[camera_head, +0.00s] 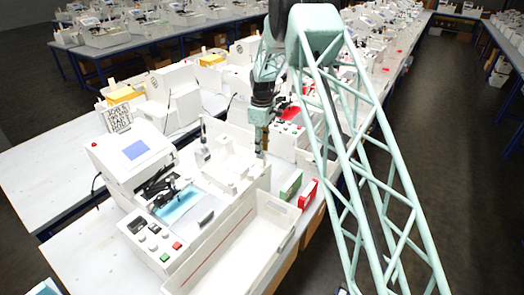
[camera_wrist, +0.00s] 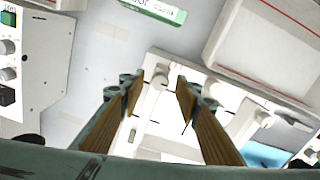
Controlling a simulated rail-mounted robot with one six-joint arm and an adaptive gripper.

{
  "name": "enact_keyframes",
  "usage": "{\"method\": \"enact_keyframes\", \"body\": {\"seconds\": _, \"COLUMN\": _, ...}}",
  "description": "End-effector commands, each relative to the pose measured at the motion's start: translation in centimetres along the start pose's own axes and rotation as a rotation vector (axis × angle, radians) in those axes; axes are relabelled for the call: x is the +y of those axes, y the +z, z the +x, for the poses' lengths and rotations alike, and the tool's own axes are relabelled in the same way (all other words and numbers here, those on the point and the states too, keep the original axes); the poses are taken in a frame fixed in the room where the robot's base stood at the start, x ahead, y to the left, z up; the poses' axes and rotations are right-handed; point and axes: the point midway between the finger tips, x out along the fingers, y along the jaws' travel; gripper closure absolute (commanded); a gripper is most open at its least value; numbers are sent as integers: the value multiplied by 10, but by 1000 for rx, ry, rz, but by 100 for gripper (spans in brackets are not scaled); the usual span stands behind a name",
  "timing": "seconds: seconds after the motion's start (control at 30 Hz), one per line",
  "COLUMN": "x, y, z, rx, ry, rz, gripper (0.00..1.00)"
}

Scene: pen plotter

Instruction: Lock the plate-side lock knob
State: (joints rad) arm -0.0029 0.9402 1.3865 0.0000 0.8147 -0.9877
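In the wrist view a white round knob (camera_wrist: 159,78) shows between the fingertips of my gripper (camera_wrist: 162,92). The fingers are open, one on each side of it; I cannot tell how far above it they are. A second white knob (camera_wrist: 264,119) is farther right, near a blue plate (camera_wrist: 265,154). I cannot tell from any label which one is the plate-side lock knob. In the head view my gripper (camera_head: 260,150) points down over the white plotter (camera_head: 225,172), at its far right part. The blue plate shows there too (camera_head: 180,205). The knobs are too small to make out there.
A long white tray (camera_head: 240,245) lies along the plotter's front. A green box (camera_head: 290,187) and a red box (camera_head: 307,193) stand right of my gripper. A button panel (camera_head: 155,241) is at the near left. A white machine with a screen (camera_head: 132,160) stands behind.

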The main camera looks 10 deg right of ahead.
Motion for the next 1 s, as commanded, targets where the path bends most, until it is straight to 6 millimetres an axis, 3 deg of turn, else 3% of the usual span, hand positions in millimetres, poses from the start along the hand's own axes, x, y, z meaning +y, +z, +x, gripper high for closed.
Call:
{"method": "enact_keyframes", "body": {"seconds": 0.47, "x": 0, "y": 0, "z": 8, "rx": 0, "ry": 0, "rz": 0, "gripper": 70}}
{"method": "enact_keyframes", "body": {"seconds": 0.77, "x": 0, "y": 0, "z": 8, "rx": 0, "ry": 0, "rz": 0, "gripper": 94}}
{"method": "enact_keyframes", "body": {"seconds": 1.0, "x": 0, "y": 0, "z": 8, "rx": 0, "ry": 0, "rz": 8, "gripper": 94}}
